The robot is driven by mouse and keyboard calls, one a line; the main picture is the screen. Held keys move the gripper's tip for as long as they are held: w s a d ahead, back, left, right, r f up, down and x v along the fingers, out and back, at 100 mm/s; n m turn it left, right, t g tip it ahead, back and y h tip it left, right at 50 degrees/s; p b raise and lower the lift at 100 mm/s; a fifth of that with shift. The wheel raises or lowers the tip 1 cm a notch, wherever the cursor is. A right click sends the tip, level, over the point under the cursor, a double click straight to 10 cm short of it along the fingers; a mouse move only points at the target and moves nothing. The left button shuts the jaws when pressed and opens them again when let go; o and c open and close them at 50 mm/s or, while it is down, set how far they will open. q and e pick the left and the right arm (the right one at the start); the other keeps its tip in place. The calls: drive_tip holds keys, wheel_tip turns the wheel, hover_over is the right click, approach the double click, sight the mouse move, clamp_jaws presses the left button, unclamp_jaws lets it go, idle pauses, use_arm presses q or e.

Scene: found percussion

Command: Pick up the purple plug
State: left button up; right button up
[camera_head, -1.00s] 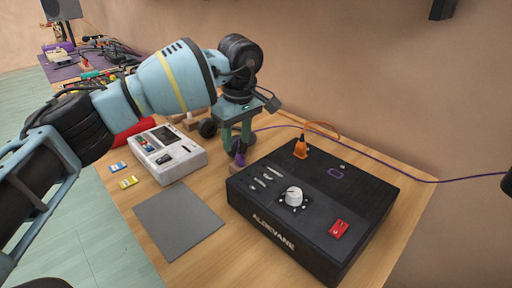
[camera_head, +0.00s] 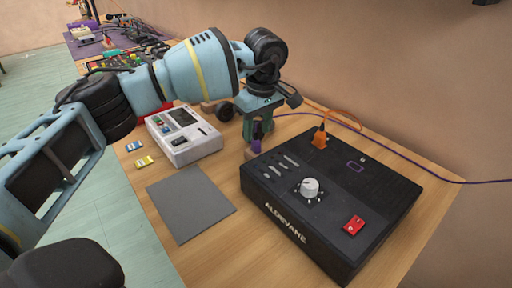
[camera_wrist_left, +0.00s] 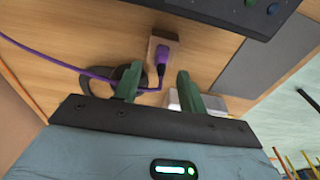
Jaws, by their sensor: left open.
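The purple plug (camera_head: 257,131) stands upright at a small wooden block (camera_head: 251,154) left of the black box's back corner. In the left wrist view the purple plug (camera_wrist_left: 162,60) sits at the wooden block (camera_wrist_left: 159,43), with its purple cable (camera_wrist_left: 82,70) running off left. My left gripper (camera_head: 257,136) points down over the plug, its green fingers on either side of it. My right gripper is not in view.
The black box (camera_head: 330,205) with a white knob and an orange plug (camera_head: 320,138) stands close on the right. A white device (camera_head: 184,136) and a grey mat (camera_head: 190,203) lie left. Black headphones or a ring-shaped item (camera_wrist_left: 131,72) lie beside the block.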

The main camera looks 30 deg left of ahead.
sight(256, 139)
use_arm(q)
wheel_tip(256, 139, down, 4)
drive_tip(key=shift+a+f, duration=0.15)
drive_tip(key=shift+f, duration=0.05)
clamp_jaws()
drive_tip(key=shift+r, duration=0.15)
wheel_tip(256, 139, up, 9)
drive_tip(key=shift+r+p, duration=0.3)
drive_tip(key=shift+r, duration=0.1)
drive_tip(key=shift+s+f, duration=0.1)
drive_tip(key=shift+s, duration=0.05)
